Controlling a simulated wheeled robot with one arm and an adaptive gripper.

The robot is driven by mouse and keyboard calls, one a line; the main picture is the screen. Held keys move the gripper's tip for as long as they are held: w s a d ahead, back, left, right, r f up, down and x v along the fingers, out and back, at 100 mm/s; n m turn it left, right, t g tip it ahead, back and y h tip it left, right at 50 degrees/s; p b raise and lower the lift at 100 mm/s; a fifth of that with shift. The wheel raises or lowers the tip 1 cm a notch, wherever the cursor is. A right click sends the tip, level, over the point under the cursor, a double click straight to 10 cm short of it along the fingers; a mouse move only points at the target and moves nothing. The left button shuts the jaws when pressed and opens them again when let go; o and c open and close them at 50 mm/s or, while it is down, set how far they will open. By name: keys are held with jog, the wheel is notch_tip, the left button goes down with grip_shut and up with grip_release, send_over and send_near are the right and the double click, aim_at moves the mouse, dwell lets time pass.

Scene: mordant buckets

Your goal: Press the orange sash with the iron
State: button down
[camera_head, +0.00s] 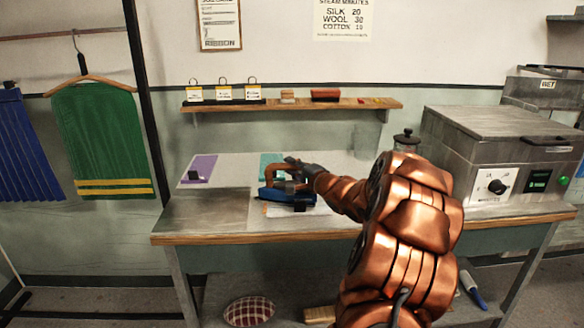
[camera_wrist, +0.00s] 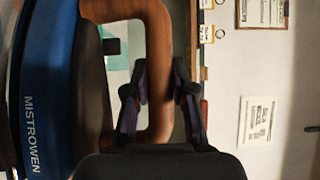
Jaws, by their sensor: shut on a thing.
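The iron (camera_head: 285,194) has a blue body and a brown looped handle, and is over the pale pressing area of the worktable. My gripper (camera_head: 298,168) is shut on the iron's handle (camera_head: 283,166). In the wrist view the handle (camera_wrist: 158,75) passes between the two dark fingers of my gripper (camera_wrist: 160,85), and the blue side of the iron (camera_wrist: 45,90) reads MISTROWEN. I cannot tell whether the iron's sole touches the surface.
The worktable (camera_head: 180,212) also holds a purple cloth (camera_head: 203,165) with a small dark block, a teal cloth (camera_head: 266,161) behind the iron, and a metal steamer box (camera_head: 465,150) at right. A wall shelf (camera_head: 300,105) is above. The left front of the table is clear.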

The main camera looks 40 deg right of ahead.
jog(key=shift+f+p, duration=0.3)
jog(key=shift+f, duration=0.35)
dwell(3.0)
jog(key=shift+r, duration=0.15)
jog(key=shift+r+p, duration=2.55)
jog(key=shift+p, duration=0.85)
notch_tip(320, 180, up, 7)
jog(key=p, duration=0.6)
jog(key=w+a+f+y+b, duration=0.1)
jog(key=w+a+b, duration=0.1)
jog(key=w+a, duration=0.6)
jog(key=w+a+b, duration=0.1)
jog(key=w+a, duration=0.3)
jog(key=a, duration=0.8)
jog(key=w+a+f+b, duration=0.1)
jog(key=a, duration=0.9)
jog(key=w+a+f+b, duration=0.1)
jog(key=a+f, duration=0.1)
jog(key=a, duration=0.8)
jog(key=shift+n, duration=0.3)
